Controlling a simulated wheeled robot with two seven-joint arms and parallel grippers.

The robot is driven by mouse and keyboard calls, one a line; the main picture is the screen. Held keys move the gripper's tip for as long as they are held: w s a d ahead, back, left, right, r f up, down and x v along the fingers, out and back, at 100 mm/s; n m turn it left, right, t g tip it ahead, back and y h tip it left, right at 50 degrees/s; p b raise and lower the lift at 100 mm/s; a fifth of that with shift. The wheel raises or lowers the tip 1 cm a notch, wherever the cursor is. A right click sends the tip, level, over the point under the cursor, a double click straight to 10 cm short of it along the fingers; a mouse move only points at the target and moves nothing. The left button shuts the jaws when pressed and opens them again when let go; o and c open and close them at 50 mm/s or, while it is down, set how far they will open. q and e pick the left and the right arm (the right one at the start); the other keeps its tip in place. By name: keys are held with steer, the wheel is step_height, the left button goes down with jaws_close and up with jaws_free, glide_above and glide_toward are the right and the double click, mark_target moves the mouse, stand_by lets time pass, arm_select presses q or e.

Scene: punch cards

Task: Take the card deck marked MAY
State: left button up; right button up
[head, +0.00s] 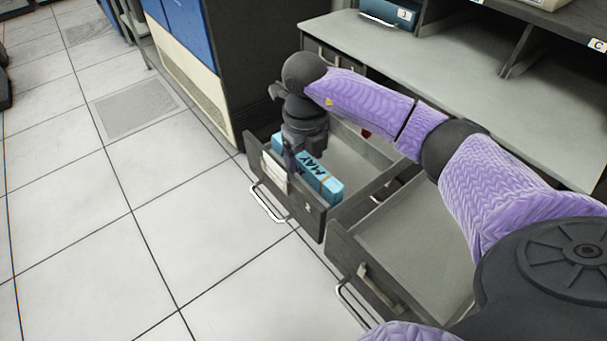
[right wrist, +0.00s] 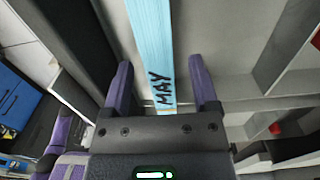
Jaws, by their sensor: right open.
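The blue card deck marked MAY (head: 322,181) lies in an open drawer (head: 312,213), along its front wall. In the right wrist view the deck (right wrist: 151,38) runs up between the two fingers, with MAY written in black near the fingertips. In the right wrist view my right gripper (right wrist: 160,80) has one finger on each side of the deck, with gaps visible. Whether the fingers touch it cannot be told. My left gripper is not in view.
A second open drawer (head: 415,235), empty where visible, stands nearer. A grey desk (head: 400,60) is above the drawers at right. A dark cabinet with blue and cream panels (head: 190,75) stands behind. Tiled floor (head: 130,230) at left is clear.

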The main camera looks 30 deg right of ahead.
steer(key=shift+f, duration=0.5)
steer(key=shift+r, duration=0.15)
steer(key=shift+c, duration=0.4)
jaws_close()
